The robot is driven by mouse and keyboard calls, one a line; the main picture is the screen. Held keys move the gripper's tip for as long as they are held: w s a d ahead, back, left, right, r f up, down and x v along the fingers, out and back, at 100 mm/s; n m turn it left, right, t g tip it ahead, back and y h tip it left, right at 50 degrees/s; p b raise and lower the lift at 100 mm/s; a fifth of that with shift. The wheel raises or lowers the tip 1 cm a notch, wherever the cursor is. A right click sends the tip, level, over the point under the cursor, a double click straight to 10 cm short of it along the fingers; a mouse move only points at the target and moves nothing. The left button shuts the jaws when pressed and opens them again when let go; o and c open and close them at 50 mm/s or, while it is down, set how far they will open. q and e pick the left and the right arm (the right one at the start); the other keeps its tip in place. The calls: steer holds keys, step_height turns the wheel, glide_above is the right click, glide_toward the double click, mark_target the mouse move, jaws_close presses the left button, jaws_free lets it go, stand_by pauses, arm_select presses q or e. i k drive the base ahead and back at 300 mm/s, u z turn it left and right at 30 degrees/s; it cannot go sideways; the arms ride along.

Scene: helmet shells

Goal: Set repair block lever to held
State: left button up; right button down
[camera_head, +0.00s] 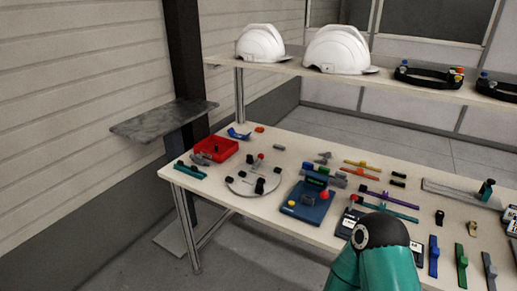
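A blue block (303,207) with a dark green part at its back lies on the near middle of the workbench. It has a red knob (325,196) on its right and a yellow button (292,204) on its left. I cannot tell for certain that this is the repair block, or which position any lever on it is in. A second red knob stands beside a dark labelled plate (344,223) to the right, partly hidden by a teal and black link of my arm. No gripper fingers show.
The workbench (240,207) also holds a round pale plate (240,184) with black fittings, a red bin (217,150), and several coloured straps and clips at right. White helmets (261,44) stand on the raised shelf behind. A grey side ledge (165,119) is at left.

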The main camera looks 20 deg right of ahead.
mark_target(261, 156)
steer(key=i, duration=0.85)
steer(key=u, duration=0.05)
